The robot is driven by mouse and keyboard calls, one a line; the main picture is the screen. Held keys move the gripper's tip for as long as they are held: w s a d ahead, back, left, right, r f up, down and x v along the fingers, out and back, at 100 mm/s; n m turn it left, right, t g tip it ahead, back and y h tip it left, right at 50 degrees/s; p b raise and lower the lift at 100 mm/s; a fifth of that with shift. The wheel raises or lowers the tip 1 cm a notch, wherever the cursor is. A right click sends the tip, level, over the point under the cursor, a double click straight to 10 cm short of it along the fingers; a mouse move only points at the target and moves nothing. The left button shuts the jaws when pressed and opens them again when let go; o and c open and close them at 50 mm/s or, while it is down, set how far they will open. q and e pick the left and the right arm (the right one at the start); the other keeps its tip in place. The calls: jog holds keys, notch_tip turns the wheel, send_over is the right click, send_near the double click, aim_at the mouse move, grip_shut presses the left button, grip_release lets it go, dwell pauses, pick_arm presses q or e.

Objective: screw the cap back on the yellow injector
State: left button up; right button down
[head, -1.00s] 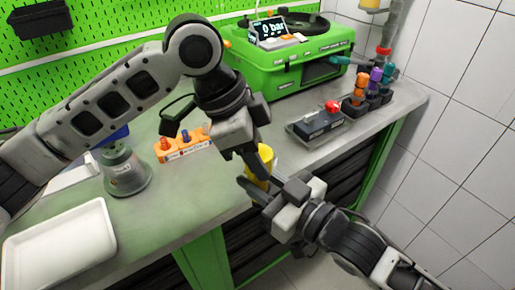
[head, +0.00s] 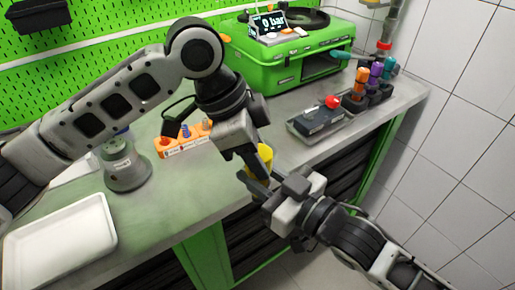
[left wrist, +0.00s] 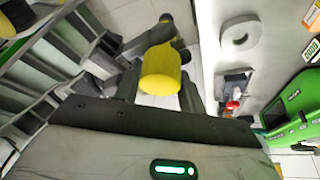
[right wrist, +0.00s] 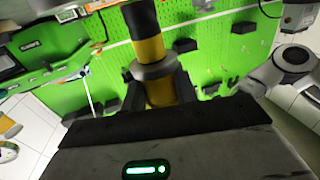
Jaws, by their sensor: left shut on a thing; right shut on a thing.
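The yellow injector (right wrist: 152,50) stands up between the fingers of my right gripper (head: 270,187) in the right wrist view, with a grey ring around it and a dark far end. My left gripper (head: 254,160) is shut on the yellow cap (left wrist: 160,72), whose rounded side shows between its fingers in the left wrist view. In the head view the two grippers are close together over the bench's front edge. Only a bit of yellow (head: 266,154) shows between them. The joint between cap and injector is hidden, so I cannot tell whether they touch.
The green test machine (head: 290,60) reads 0 bar. A black device with a red knob (head: 333,102), coloured injectors (head: 375,77), an orange rack (head: 184,146), a grey round fixture (head: 126,172) and a white tray (head: 60,243) stand on the bench. The front bench edge lies below my grippers.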

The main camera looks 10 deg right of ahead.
pick_arm(q)
jog(key=m+g, duration=0.1)
jog(key=m, duration=0.2)
jog(key=m+g+y, duration=0.1)
jog(key=m, duration=0.3)
jog(key=shift+w+d+g, duration=0.1)
jog(key=shift+g, duration=0.2)
jog(key=m+y, duration=0.1)
jog(key=m, duration=0.2)
jog(key=m+g+y, duration=0.1)
jog(key=m, duration=0.3)
jog(key=shift+d+m+y, duration=0.1)
jog(key=shift+m+y, duration=0.2)
jog(key=m+y, duration=0.2)
jog(key=m, duration=0.3)
jog(key=m+y, duration=0.1)
jog(key=m, duration=0.1)
jog(key=shift+m, duration=0.3)
jog(key=m, duration=0.2)
jog(key=m+t+y, duration=0.1)
jog(key=m, duration=0.1)
jog(key=shift+m+y, duration=0.3)
jog(key=shift+m, duration=0.1)
jog(key=m+t, duration=0.1)
jog(key=m, duration=0.2)
jog(key=o, duration=1)
jog(key=shift+c, duration=0.2)
